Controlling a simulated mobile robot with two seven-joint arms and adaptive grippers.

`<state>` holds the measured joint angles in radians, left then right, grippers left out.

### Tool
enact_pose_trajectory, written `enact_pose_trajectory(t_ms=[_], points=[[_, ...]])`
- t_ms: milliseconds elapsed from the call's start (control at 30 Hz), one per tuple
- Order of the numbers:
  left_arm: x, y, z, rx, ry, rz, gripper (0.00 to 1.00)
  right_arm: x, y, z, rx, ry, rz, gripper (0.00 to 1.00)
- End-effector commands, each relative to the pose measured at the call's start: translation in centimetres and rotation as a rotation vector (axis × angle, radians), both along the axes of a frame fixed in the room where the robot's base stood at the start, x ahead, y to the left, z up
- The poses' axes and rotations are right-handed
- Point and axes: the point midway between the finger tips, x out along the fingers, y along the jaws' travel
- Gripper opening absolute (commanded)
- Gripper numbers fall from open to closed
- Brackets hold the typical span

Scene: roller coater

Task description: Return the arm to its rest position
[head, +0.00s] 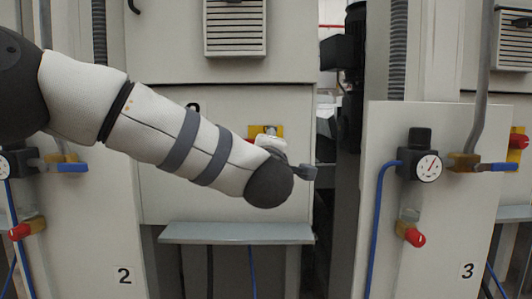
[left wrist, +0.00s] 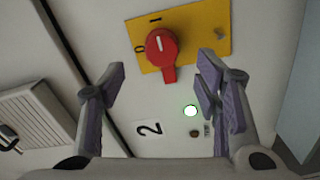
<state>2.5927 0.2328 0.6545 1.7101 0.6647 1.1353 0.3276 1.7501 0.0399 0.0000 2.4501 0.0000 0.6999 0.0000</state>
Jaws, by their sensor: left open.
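My left arm crosses the head view from the left, in front of the machine panel. My left gripper (head: 308,172) shows only partly at its end, mostly hidden behind my wrist. In the left wrist view the left gripper (left wrist: 160,82) is open, fingers wide apart, with nothing between them. Beyond the fingers is a red rotary switch (left wrist: 161,48) on a yellow plate (left wrist: 207,22) marked 0 and 1. The fingers look apart from the switch. In the head view the yellow plate (head: 277,130) is partly covered by my arm. My right gripper is in neither view.
A grey shelf (head: 238,234) juts out below my wrist. To the right are a pressure gauge (head: 428,167), blue-handled valve (head: 497,167) and red valve knob (head: 415,238) on another cabinet.

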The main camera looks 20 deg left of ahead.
Motion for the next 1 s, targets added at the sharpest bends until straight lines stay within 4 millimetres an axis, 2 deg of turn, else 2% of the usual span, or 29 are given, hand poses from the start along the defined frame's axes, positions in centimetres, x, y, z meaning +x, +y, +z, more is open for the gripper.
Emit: enact_pose_trajectory(t_ms=[100,200,500,567,667,767,800,867,900,967,1000], points=[[-2.1,-0.6,-0.1,0.001,0.001,-0.001,0.57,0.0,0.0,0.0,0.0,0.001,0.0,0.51],[-3.0,-0.8,0.0,0.001,0.0,0.001,0.57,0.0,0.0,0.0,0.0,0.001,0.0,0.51],[-3.3,-0.9,-0.1,0.0,0.002,0.001,0.57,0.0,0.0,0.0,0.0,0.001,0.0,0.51],[-3.2,-1.0,-1.0,0.015,0.018,-0.005,0.57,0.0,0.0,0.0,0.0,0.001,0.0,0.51],[-2.9,-1.3,-6.4,0.104,0.121,-0.051,0.57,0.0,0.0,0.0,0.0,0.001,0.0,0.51],[-4.0,-1.8,-16.0,0.255,0.305,-0.152,0.57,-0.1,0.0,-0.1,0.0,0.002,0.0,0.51],[-4.9,-1.8,-19.9,0.315,0.382,-0.2,0.57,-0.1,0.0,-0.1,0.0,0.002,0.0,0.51],[-7.0,-1.8,-25.6,0.396,0.501,-0.276,0.57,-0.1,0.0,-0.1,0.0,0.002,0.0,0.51],[-8.7,-1.7,-29.3,0.448,0.58,-0.331,0.57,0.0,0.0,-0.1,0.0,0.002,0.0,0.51],[-11.9,-1.4,-34.4,0.519,0.699,-0.418,0.57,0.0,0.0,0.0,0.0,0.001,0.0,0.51],[-14.3,-1.2,-37.5,0.561,0.778,-0.479,0.57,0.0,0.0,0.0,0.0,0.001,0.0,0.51]])
